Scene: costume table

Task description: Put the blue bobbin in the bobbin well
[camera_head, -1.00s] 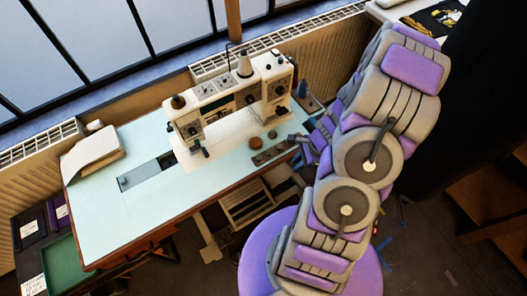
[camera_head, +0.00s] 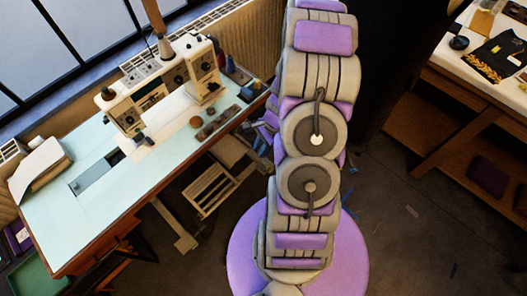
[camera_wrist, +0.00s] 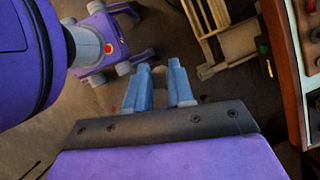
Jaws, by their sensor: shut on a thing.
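My gripper (camera_wrist: 160,72) shows in the wrist view with two blue-grey fingers, held over the floor off the table's edge. It is shut on the blue bobbin (camera_wrist: 160,88), a bluish piece between the fingers that barely stands out from them. In the head view my arm hides most of the gripper and the bobbin. The bobbin well looks to be the dark opening (camera_head: 114,157) beside the grey plate in the tabletop, left of the sewing machine (camera_head: 163,78); its inside cannot be made out.
The pale blue sewing table (camera_head: 120,198) fills the left. A dark strip with small round pieces (camera_head: 218,122) lies near its right edge, with a brown round piece (camera_head: 196,121) beside it. A stool-like frame (camera_head: 212,188) stands below. Another table (camera_head: 455,65) is at right.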

